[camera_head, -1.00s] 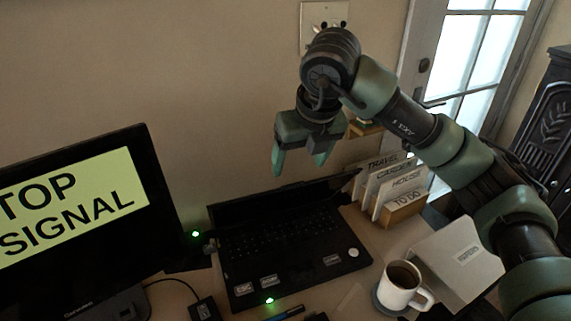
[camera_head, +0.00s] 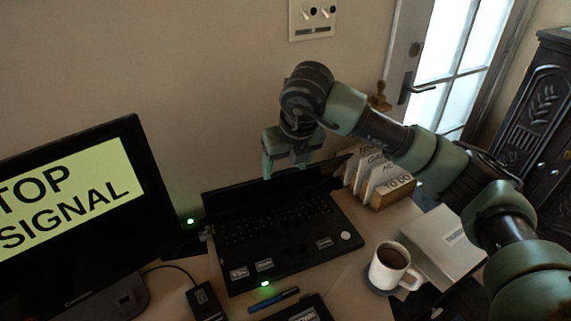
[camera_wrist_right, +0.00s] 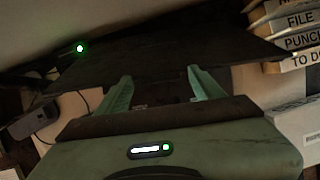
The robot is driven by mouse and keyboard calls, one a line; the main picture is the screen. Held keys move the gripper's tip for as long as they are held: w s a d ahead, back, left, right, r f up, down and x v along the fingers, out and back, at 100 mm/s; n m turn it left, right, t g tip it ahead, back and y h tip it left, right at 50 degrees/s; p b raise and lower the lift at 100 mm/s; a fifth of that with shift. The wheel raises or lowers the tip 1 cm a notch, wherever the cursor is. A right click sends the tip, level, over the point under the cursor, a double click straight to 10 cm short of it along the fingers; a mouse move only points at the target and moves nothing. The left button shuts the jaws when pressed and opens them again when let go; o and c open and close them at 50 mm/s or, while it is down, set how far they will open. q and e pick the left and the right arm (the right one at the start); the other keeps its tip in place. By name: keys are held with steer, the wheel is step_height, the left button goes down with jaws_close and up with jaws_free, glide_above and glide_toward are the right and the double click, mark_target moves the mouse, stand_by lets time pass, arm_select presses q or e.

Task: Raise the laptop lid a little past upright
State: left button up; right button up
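The black laptop (camera_head: 285,235) lies on the desk with its keyboard exposed. Its dark lid (camera_head: 235,198) stands open at the back edge as a thin, foreshortened strip, so its exact angle is hard to tell. My right gripper (camera_head: 292,168) points down at the lid's top edge, its near fingertip overlapping the lid in the picture. In the right wrist view the lid (camera_wrist_right: 170,55) is a wide dark panel, and the right gripper's two fingers (camera_wrist_right: 160,78) are spread apart before it with nothing between them. Contact cannot be told. My left gripper is out of view.
A monitor (camera_head: 75,220) stands left of the laptop. A card holder (camera_head: 393,192) stands at the lid's right end. A coffee mug (camera_head: 391,266) and a white box (camera_head: 443,245) are on the right. Pens (camera_head: 273,300) lie in front. The wall is close behind.

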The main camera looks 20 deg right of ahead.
steer(key=c, duration=1)
jaws_close()
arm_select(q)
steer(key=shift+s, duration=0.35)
